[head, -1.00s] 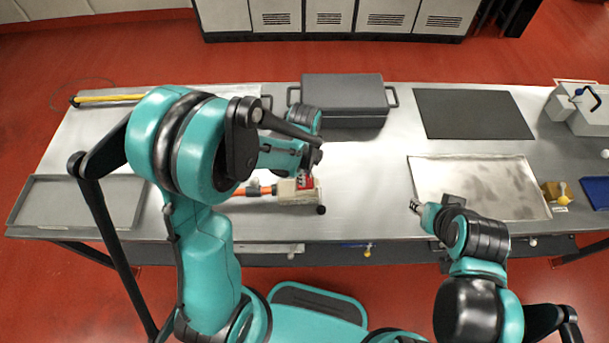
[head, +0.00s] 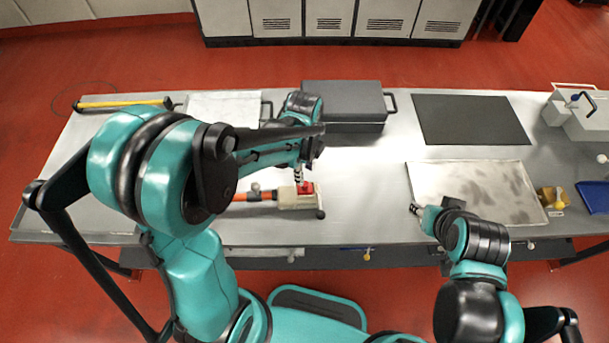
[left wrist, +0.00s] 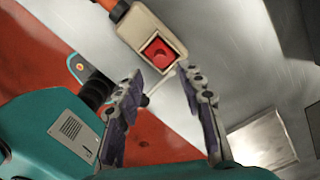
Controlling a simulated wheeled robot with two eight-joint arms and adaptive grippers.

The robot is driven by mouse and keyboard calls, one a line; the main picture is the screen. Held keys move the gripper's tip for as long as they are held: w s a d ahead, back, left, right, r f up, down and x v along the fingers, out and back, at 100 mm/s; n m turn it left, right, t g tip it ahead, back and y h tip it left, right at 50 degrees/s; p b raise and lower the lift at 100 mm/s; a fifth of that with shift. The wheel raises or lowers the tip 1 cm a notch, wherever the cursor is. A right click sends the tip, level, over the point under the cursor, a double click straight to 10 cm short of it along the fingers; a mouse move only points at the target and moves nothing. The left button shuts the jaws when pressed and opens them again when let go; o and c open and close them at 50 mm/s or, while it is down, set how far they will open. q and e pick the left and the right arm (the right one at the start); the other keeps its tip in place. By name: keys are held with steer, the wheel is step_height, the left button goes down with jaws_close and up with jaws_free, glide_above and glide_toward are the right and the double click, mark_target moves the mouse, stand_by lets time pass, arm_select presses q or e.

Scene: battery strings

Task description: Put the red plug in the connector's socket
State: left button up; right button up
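The beige connector (head: 290,200) lies on the metal bench with an orange cable running left from it. The red plug (head: 306,187) shows as a red square inside the connector's socket, framed by the beige housing; it also shows in the left wrist view (left wrist: 162,50). How deep it sits cannot be told. My left gripper (head: 299,179) is just above the connector in the head view. In the left wrist view its two fingers (left wrist: 162,76) are apart, with nothing between them, and point at the connector. My right gripper (head: 416,210) hangs at the bench's front right, small and empty-looking.
A dark grey case (head: 345,103) stands behind the connector. A black mat (head: 470,118) and a metal tray (head: 430,182) lie to the right. A yellow bar (head: 120,103) lies at the back left. The bench is clear just right of the connector.

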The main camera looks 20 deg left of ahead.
arm_select(q)
steer(key=s+a+r+n+t, duration=0.2)
steer(key=s+r+n, duration=0.3)
steer(key=n, duration=0.5)
steer(key=s+a+r+n+t+p, duration=0.1)
steer(key=s+a+r+n+t, duration=0.1)
steer(key=s+r+n+t, duration=0.3)
step_height(320, 180, up, 4)
steer(key=n, duration=0.5)
steer(key=shift+s+a+f+n, duration=0.15)
steer(key=shift+a+f+n, duration=0.1)
steer(key=shift+n, duration=0.15)
step_height(320, 180, down, 7)
steer(key=b, duration=0.7)
steer(key=shift+f, duration=0.2)
